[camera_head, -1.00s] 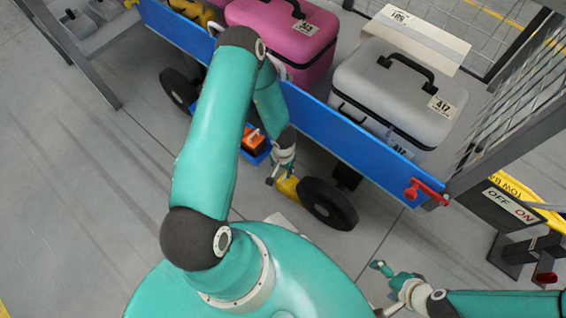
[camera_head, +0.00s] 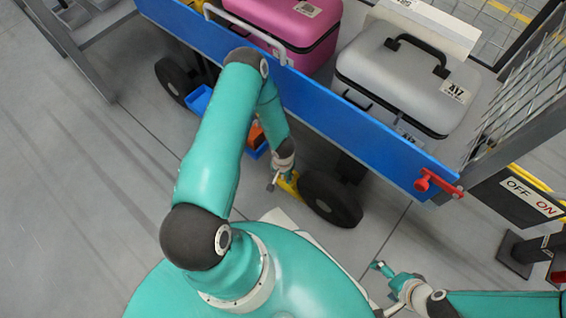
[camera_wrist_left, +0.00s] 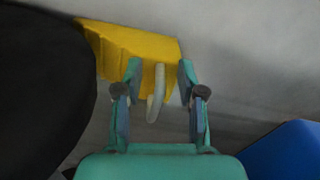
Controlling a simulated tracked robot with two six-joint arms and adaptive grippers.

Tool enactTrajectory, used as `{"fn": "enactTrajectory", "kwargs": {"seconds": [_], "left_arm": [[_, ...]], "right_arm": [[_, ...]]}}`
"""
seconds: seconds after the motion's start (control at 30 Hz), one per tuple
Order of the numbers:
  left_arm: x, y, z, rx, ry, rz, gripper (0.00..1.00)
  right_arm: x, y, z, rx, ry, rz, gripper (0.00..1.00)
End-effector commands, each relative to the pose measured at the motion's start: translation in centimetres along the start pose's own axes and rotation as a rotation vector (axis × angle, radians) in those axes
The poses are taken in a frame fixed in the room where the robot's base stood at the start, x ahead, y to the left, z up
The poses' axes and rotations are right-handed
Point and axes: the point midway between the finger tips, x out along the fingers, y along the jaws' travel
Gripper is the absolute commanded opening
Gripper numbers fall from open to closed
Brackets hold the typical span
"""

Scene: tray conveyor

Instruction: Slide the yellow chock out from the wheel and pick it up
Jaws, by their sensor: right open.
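The yellow chock (camera_head: 289,184) lies on the floor against the left side of the black front wheel (camera_head: 331,200) of the blue cart. In the left wrist view the chock (camera_wrist_left: 135,48) has a pale grey loop handle (camera_wrist_left: 157,95), and the dark wheel (camera_wrist_left: 40,90) is at left. My left gripper (camera_wrist_left: 160,68) is open, its fingers on either side of the handle with gaps visible. In the head view my left gripper (camera_head: 277,182) is low beside the chock and partly hides it. My right gripper (camera_head: 379,267) is open and empty, right of my base.
The cart's blue side rail (camera_head: 330,115) runs above the wheels, carrying a pink case (camera_head: 290,25) and a grey case (camera_head: 400,80). An orange item in a blue bin (camera_head: 257,148) sits behind my left arm. An OFF/ON post stands at right. Floor at left is clear.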

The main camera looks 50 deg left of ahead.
Motion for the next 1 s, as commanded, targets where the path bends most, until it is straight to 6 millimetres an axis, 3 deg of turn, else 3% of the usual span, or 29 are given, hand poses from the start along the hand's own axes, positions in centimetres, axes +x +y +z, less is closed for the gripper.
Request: {"fn": "enactTrajectory", "kwargs": {"seconds": [0.07, 0.3, 1.0], "left_arm": [[0.00, -0.01, -0.01, 0.000, 0.000, 0.000, 0.36], [0.00, -0.04, 0.00, -0.001, 0.000, -0.001, 0.00], [0.04, 0.32, 0.91, 0.007, -0.005, 0.003, 0.00]], "right_arm": [[0.00, 0.00, 0.00, 0.000, 0.000, 0.000, 0.92], [0.00, 0.00, 0.00, 0.000, 0.000, 0.000, 0.92], [-0.02, 0.00, 0.00, 0.000, 0.000, 0.000, 0.92]]}}
